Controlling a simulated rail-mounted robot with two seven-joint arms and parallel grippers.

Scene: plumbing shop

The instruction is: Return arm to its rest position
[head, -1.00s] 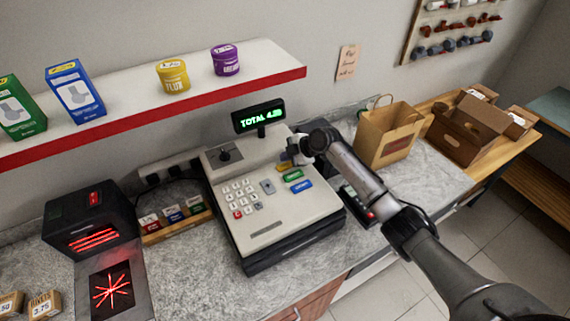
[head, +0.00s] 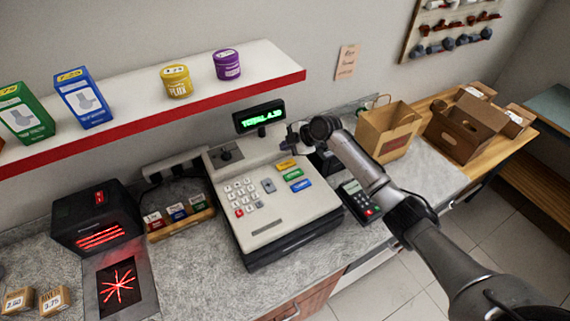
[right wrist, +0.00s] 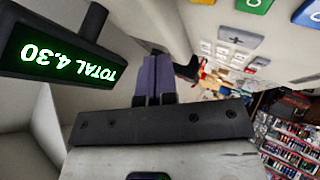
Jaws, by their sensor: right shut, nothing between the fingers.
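My right arm comes in from the lower right of the head view. Its gripper (head: 292,137) is above the back right part of the cash register (head: 262,222), beside the display (head: 259,116). In the right wrist view the fingers (right wrist: 154,82) are together with nothing between them. The green display (right wrist: 62,50) reads TOTAL 4.30 there, close on the left. The register's keys (right wrist: 238,38) show at the upper right of that view. The fingers look clear of the keys. My left gripper is not in view.
A shelf (head: 130,120) with boxes and jars runs along the wall. A black scanner (head: 98,222) stands left of the register. A card terminal (head: 358,198) lies under my right arm. A paper bag (head: 386,132) and cardboard boxes (head: 465,125) stand to the right.

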